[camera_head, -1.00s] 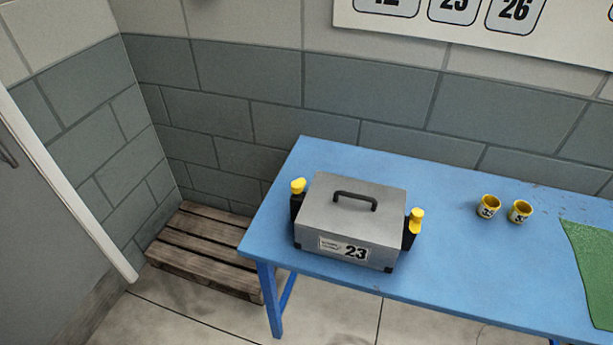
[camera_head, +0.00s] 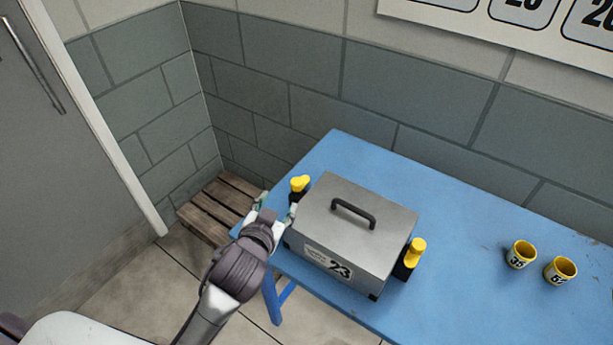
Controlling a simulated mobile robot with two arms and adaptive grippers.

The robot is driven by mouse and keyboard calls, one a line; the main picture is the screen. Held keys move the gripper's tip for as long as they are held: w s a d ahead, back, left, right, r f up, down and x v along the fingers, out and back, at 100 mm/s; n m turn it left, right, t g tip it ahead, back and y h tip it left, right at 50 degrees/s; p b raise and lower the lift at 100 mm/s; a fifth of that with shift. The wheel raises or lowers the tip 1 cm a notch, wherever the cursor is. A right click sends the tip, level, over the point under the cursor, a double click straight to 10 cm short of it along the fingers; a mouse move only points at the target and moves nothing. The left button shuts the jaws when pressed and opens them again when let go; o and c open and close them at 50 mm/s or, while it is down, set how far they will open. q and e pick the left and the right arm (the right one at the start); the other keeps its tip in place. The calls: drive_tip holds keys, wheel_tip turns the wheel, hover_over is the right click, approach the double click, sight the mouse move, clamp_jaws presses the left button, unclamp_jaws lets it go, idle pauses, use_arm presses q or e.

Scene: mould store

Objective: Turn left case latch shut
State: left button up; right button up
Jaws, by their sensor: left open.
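A grey case (camera_head: 372,237) with a dark top handle and a label reading 23 stands on the blue table (camera_head: 464,250). Its left latch (camera_head: 299,184) has a yellow knob on a black body at the case's left side. Its right latch (camera_head: 414,253), also yellow on black, is on the right side. My left gripper (camera_head: 276,205) is open just in front of and below the left latch's yellow knob, with nothing seen between its fingers. Its fingers partly hide the latch's lower body; I cannot tell whether they touch it. My right gripper is not in view.
Two yellow numbered cups (camera_head: 521,254) (camera_head: 561,270) stand on the table to the right. A wooden pallet (camera_head: 215,208) lies on the floor left of the table. The table top behind the case is clear.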

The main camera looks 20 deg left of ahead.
use_arm(q)
drive_tip(key=w+d+r+m+t+h, duration=0.3)
drive_tip(key=w+d+r+m+h, duration=0.15)
drive_tip(key=r, duration=0.45)
drive_tip(key=w+d+r+m+t+h, duration=0.35)
drive_tip(key=d+r+h, duration=0.2)
drive_tip(key=r, duration=0.25)
drive_tip(key=s+d+r+m+g+h, duration=0.2)
drive_tip(key=d+m+g+h, duration=0.3)
drive_tip(key=d+m+g, duration=0.3)
drive_tip(key=s+d+r+m+g+h, duration=0.2)
drive_tip(key=d+m+g+h, duration=0.35)
drive_tip(key=m, duration=0.45)
drive_tip(key=m+g+y, duration=0.2)
drive_tip(key=g+y, duration=0.5)
drive_tip(key=y, duration=1.3)
approach(297, 181)
wheel_tip(297, 181, down, 8)
drive_tip(key=p, duration=0.3)
drive_tip(key=shift+s+r, duration=0.1)
drive_tip(key=shift+f, duration=0.6)
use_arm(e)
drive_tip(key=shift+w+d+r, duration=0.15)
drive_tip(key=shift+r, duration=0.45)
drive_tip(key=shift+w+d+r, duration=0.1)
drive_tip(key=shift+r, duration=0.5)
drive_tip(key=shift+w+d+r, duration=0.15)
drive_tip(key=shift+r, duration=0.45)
